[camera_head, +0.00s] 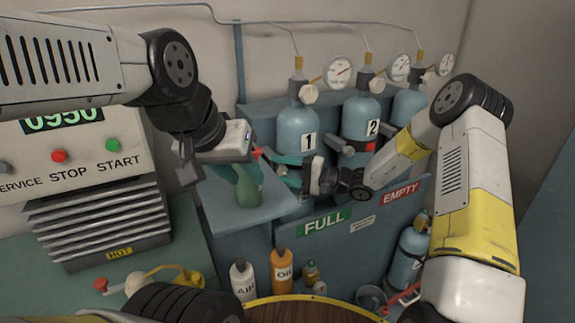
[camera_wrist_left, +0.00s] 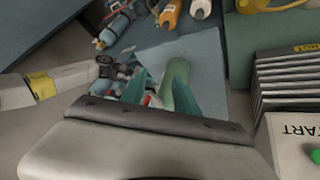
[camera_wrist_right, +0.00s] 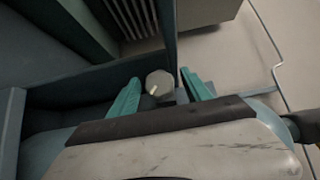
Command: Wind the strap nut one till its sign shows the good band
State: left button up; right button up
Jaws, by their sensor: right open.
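Cylinder one (camera_head: 295,125), blue-grey and labelled 1, stands at the left of the rack. My right gripper (camera_head: 276,167) is at its strap, fingers pointing left. In the right wrist view a round grey knob (camera_wrist_right: 159,83) with a pale yellow mark lies between my open fingers (camera_wrist_right: 160,92), with a gap to each; I take it for strap nut one. A small red piece (camera_head: 257,153) shows beside the gripper; I cannot tell whether it is the nut's sign. My left gripper (camera_head: 238,178) has its fingers apart over a shelf, by a green bottle (camera_wrist_left: 176,72).
Cylinder two (camera_head: 361,127) stands to the right, with a red mark at its strap. Gauges (camera_head: 338,72) sit above. The shelf (camera_head: 215,207) juts out left of the rack. A hot finned heater (camera_head: 100,222) is further left. Bottles (camera_head: 282,272) stand below.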

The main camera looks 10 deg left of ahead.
jog(key=shift+c, duration=0.5)
grip_shut()
jog(key=m+t+y, duration=0.1)
jog(key=m, duration=0.1)
jog(key=m+y, duration=0.2)
jog(key=shift+f+t, duration=0.15)
jog(key=shift+t, duration=0.25)
jog(key=shift+s+m+t+y, duration=0.1)
jog(key=shift+m+t+y, duration=0.9)
jog(key=shift+m, duration=0.9)
jog(key=shift+a, duration=0.1)
jog(key=shift+o, duration=0.5)
grip_release()
